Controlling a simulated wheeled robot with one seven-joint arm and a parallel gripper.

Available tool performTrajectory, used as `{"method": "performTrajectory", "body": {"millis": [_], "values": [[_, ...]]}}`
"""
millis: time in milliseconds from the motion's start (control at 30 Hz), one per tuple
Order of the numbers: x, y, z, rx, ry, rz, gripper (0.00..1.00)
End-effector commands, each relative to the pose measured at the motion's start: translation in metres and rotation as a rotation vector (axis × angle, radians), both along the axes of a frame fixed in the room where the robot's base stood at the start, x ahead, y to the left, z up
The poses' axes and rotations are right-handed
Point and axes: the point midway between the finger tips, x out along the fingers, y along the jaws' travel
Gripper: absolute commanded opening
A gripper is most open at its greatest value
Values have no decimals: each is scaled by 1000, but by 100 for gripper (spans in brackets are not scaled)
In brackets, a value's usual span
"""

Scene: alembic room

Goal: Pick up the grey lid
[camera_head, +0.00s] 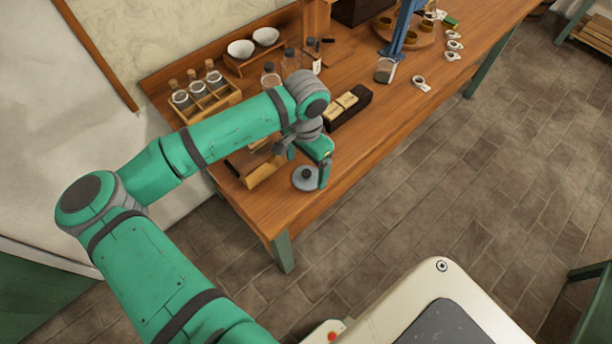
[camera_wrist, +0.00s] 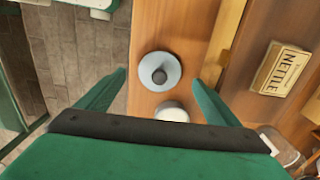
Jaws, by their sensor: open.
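The grey lid (camera_head: 306,178) is a round pale grey disc with a dark knob, lying on the wooden table near its front edge. It also shows in the wrist view (camera_wrist: 159,72), centred between the fingers and beyond their tips. My gripper (camera_head: 308,163) is above and beside the lid in the head view. In the wrist view my gripper (camera_wrist: 160,84) is open with nothing between its fingers. A white round thing (camera_wrist: 172,111) sits close to the lid in the wrist view, partly hidden by my gripper's body.
An open wooden box (camera_head: 264,172) stands left of the lid. A dark box with labelled packets (camera_head: 347,105) stands behind it, with a "NETTLE" label (camera_wrist: 284,68) in the wrist view. A rack of jars (camera_head: 205,97) is farther left. The table (camera_head: 345,165) is bare right of the lid.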

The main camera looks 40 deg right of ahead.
Motion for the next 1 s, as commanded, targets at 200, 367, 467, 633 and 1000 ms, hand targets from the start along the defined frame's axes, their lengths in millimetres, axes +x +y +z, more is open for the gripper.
{"method": "performTrajectory", "body": {"millis": [200,367,467,633,1000], "values": [[0,-2,-30,1,0,0,86],[0,-2,-37,0,0,-1,86],[1,-1,-38,0,0,1,86],[1,-1,-37,0,0,3,67],[1,-1,-37,-1,0,2,41]]}}
